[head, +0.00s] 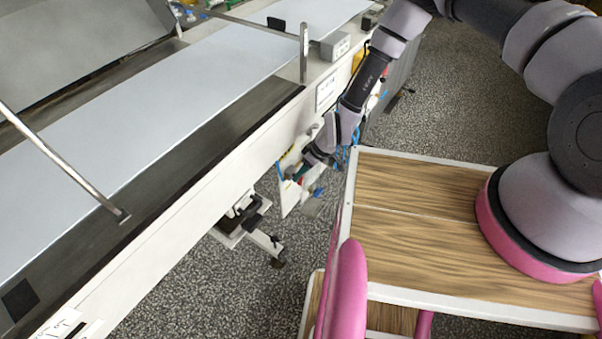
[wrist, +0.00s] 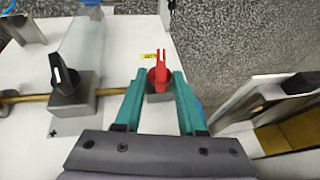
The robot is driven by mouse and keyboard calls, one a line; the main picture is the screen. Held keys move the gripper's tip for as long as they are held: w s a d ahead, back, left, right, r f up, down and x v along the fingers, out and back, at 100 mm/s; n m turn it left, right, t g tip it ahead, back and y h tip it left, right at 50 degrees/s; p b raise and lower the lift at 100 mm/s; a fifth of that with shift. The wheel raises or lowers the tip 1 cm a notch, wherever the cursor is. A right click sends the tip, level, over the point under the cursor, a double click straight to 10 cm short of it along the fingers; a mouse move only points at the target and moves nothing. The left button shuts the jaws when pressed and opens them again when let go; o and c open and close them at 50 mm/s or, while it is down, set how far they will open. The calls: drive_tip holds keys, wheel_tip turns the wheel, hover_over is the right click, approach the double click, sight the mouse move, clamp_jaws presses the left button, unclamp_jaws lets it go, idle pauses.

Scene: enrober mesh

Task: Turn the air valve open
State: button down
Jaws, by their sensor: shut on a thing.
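In the wrist view a red valve handle (wrist: 160,70) stands on a grey block (wrist: 158,92) on a white panel (wrist: 62,138). The handle points toward the top of the picture. My gripper (wrist: 159,76) has its two teal fingers on either side of the handle and is shut on it. The exact contact is hard to see. In the head view my gripper (head: 297,172) is small, at the white panel on the conveyor's side, and the red handle cannot be made out there.
The conveyor machine (head: 190,205) fills the left. My wooden-topped base (head: 410,220) is close to the panel. Speckled floor (head: 445,95) is open behind.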

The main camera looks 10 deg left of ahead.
drive_tip(key=shift+w+d+f+m+g+y, duration=0.1)
drive_tip(key=shift+w+f+m+g+y, duration=0.15)
drive_tip(key=shift+g+y, duration=0.6)
drive_tip(key=shift+w+d+f+m+g+y, duration=0.1)
drive_tip(key=shift+w+m+g+y, duration=0.2)
drive_tip(key=shift+g, duration=1.1)
drive_tip(key=shift+w+d+f+m+g+y, duration=0.15)
drive_tip(key=shift+m+g+y, duration=0.3)
drive_tip(key=shift+g, duration=0.7)
drive_tip(key=c, duration=0.9)
unclamp_jaws()
drive_tip(key=v, duration=1)
drive_tip(key=shift+w+d, duration=0.3)
